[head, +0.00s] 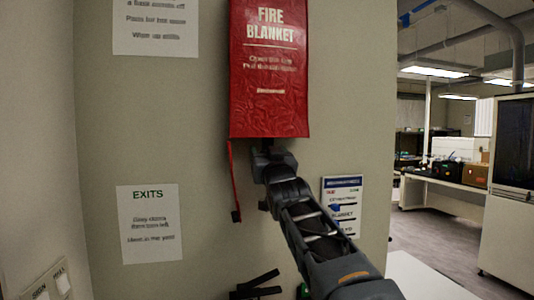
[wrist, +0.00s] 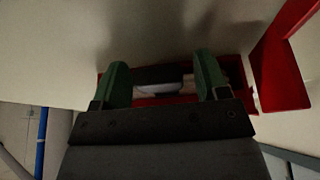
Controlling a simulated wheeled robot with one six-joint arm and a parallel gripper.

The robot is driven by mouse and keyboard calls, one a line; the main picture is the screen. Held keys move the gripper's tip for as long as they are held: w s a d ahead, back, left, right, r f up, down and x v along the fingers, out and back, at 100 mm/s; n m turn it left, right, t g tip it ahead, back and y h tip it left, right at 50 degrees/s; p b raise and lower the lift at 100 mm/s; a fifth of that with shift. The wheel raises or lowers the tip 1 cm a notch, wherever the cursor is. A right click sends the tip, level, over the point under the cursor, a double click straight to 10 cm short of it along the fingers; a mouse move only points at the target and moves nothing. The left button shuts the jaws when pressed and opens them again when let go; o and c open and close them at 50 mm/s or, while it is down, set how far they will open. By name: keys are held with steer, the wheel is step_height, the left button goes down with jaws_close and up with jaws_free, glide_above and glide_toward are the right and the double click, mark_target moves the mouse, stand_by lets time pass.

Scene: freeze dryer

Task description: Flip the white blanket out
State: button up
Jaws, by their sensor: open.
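The red fire blanket pouch (head: 268,105) hangs on the wall. My gripper (head: 265,150) is just under its bottom edge, reaching up; the fingers are hard to make out there. In the wrist view, my gripper (wrist: 160,76) is open, with its two green fingers apart. Between the fingers are a dark piece (wrist: 158,75) and a small whitish patch, perhaps the white blanket (wrist: 172,89), framed by the red pouch opening (wrist: 150,101). I cannot tell whether the fingers touch either. Most of the blanket is hidden inside the pouch.
A narrow red strap (head: 235,185) hangs left of my gripper. An exits notice (head: 151,222) is at lower left and another notice (head: 342,205) at right. A lab bench (head: 445,178) and a tall cabinet (head: 512,190) stand beyond the wall's right edge.

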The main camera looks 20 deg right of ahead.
steer(key=shift+c, duration=0.3)
jaws_close()
step_height(320, 180, down, 11)
steer(key=b, duration=1.1)
steer(key=shift+w+r, duration=0.15)
steer(key=shift+c, duration=1.8)
jaws_free()
steer(key=o, duration=0.4)
steer(key=shift+r, duration=0.1)
steer(key=shift+s, duration=0.2)
